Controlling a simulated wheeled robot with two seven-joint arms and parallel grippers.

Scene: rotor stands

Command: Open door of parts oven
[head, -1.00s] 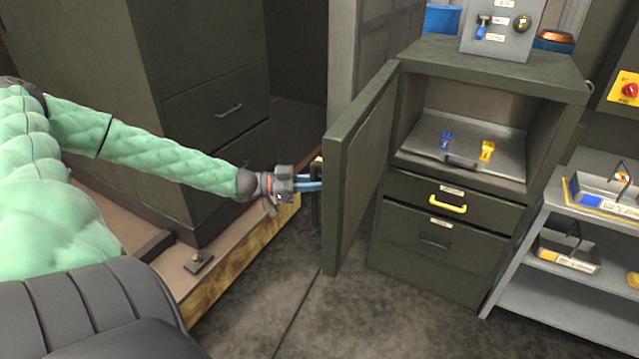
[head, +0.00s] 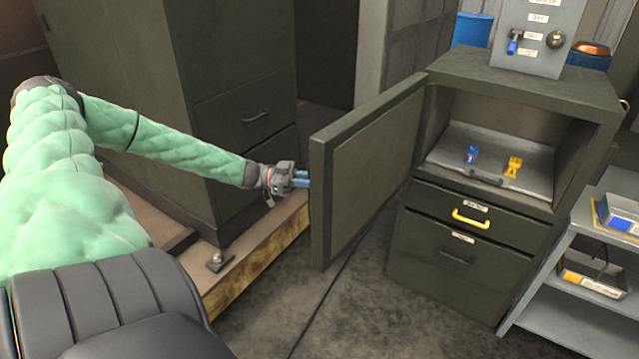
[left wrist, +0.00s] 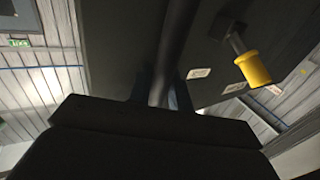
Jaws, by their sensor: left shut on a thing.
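The parts oven (head: 470,270) is a dark green cabinet with an open upper chamber. Its door (head: 370,165) is hinged on the left and stands wide open, its inner face showing. My left gripper (head: 302,180) is at the door's free edge, fingertips hidden behind it. In the left wrist view my left gripper (left wrist: 165,92) is shut on a dark bar handle (left wrist: 178,45) on the door's outer face (left wrist: 120,40). A yellow-gripped lever (left wrist: 253,68) sits beside it. My right gripper is not in view.
A tray (head: 525,185) in the chamber holds a blue part (head: 472,154) and a yellow part (head: 513,166). A tall cabinet (head: 250,90) on a wooden pallet (head: 265,255) stands left of the door. A grey shelf (head: 590,250) is at right.

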